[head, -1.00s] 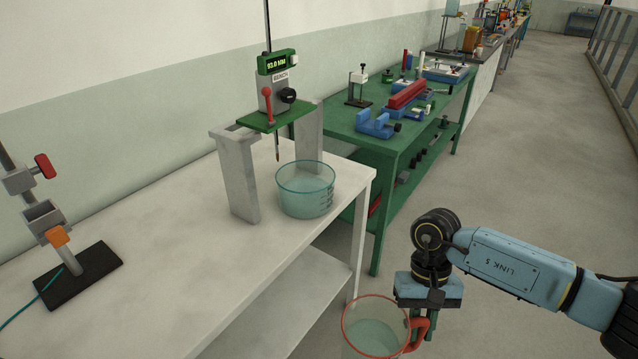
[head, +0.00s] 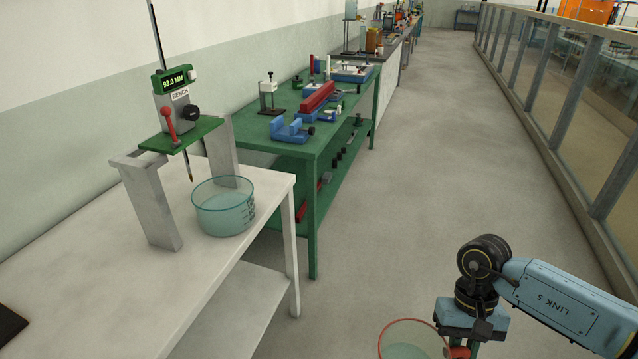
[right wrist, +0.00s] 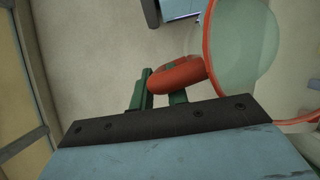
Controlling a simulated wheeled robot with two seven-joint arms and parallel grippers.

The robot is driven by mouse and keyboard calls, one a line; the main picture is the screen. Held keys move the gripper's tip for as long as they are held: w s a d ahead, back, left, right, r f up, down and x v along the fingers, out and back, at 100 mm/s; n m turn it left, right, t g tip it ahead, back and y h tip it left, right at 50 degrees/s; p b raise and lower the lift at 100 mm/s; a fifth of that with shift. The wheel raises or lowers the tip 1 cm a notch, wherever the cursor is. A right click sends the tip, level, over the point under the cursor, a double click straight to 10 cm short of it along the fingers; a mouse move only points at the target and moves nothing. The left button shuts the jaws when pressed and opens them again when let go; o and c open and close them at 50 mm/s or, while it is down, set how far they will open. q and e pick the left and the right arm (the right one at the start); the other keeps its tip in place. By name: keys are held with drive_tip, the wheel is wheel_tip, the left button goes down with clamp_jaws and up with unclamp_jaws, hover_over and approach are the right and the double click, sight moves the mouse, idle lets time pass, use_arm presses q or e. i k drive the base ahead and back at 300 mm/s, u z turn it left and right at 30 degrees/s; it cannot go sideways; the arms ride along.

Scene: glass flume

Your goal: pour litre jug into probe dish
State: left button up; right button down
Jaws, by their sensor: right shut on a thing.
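The probe dish (head: 224,212) is a clear teal-rimmed bowl with pale liquid and marks on its side. It stands on the white bench, beneath and just right of the gauge's probe tip. The litre jug (head: 412,340) is clear with a red rim and handle, cut off by the bottom edge of the head view. My right gripper (head: 470,350) is shut on its red handle, over the floor and away from the bench. In the right wrist view the green fingers (right wrist: 160,90) grip the handle, and the jug (right wrist: 245,45) holds pale liquid. My left gripper is not in view.
The white bench (head: 120,290) has a stand bridge (head: 150,205) carrying a gauge (head: 178,105) reading 93.0 MM. A green bench (head: 312,140) with blue and red tools stands beyond. The aisle floor is open up to the glass-panelled flume (head: 590,110) at right.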

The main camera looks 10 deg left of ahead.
sight(225, 205)
drive_tip(key=z, duration=0.5)
drive_tip(key=i, duration=3.3)
drive_tip(key=u, duration=4.25)
